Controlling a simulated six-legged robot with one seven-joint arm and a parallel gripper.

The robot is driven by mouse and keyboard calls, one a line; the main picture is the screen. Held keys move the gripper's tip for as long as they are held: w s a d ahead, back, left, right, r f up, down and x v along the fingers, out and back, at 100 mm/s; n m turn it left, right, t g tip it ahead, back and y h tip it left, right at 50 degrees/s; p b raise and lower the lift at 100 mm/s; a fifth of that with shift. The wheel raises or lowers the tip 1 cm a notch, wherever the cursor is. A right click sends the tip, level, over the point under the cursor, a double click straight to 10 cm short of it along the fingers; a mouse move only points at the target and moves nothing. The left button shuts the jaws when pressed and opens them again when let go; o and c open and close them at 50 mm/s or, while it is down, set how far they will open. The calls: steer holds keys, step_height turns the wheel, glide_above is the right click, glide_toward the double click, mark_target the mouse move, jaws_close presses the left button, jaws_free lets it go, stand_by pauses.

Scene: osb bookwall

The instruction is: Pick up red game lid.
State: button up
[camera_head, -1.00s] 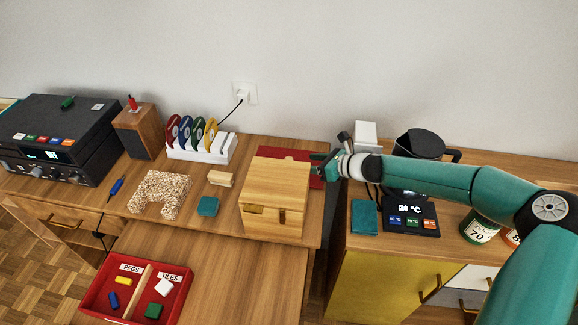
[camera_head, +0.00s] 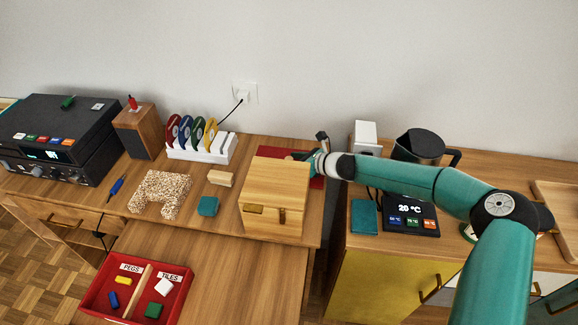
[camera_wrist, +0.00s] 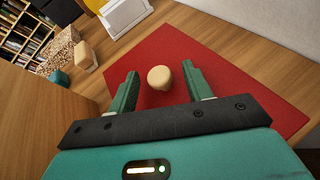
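The red game lid (camera_head: 272,153) lies flat on the desk behind the wooden box, which hides part of it in the head view. In the wrist view the red lid (camera_wrist: 222,82) fills the middle, with a round cream knob (camera_wrist: 159,77) on it. My gripper (camera_wrist: 160,84) is open, its two green fingers on either side of the knob with gaps left and right. In the head view my gripper (camera_head: 303,157) reaches in from the right over the lid, and its fingertips are partly hidden behind the box.
The closed wooden box (camera_head: 275,190) stands right in front of the lid. A white rack with coloured discs (camera_head: 200,148) is to the left. The wall rises close behind. A black kettle (camera_head: 418,146) and a display panel (camera_head: 408,215) stand on the right cabinet.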

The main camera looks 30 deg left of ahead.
jaws_close()
steer(key=shift+r, duration=0.1)
